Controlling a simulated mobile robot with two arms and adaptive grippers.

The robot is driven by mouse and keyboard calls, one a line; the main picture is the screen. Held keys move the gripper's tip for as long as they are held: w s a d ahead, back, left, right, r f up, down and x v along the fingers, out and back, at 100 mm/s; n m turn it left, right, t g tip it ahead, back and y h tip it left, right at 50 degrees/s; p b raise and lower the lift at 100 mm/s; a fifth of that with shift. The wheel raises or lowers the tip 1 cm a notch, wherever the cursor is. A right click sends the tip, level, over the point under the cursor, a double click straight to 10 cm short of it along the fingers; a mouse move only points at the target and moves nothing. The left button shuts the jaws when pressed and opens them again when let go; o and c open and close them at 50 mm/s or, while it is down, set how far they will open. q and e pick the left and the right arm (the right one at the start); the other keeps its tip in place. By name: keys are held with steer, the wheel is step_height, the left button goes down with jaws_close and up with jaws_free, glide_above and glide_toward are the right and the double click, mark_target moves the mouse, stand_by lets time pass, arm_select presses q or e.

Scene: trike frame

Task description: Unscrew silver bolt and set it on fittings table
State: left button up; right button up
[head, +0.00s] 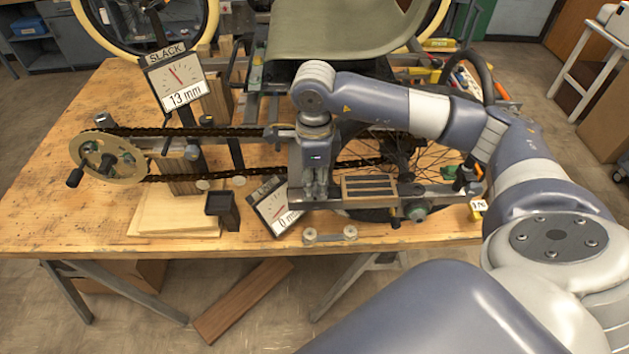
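My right arm reaches in from the right, and its gripper (316,190) points down at the trike frame's metal rail, in front of the chain. The fingers look close together, but whether they touch or hold something is hidden. I cannot make out the silver bolt for sure; the gripper may cover it. The trike frame (440,192) lies along the wooden workbench, with a chain (220,131) running left to a tan chainring (105,165). A separate fittings table cannot be identified. My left gripper is not in view.
A gauge marked SLACK (178,82) reads 13 mm; a second tilted gauge (272,208) stands near the gripper. A black cup (222,208) and a small two-knobbed piece (330,236) are near the bench's front edge. The workbench (60,215) is bare at front left.

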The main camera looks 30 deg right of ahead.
steer(key=m, duration=0.5)
steer(key=shift+c, duration=0.2)
steer(key=c, duration=0.5)
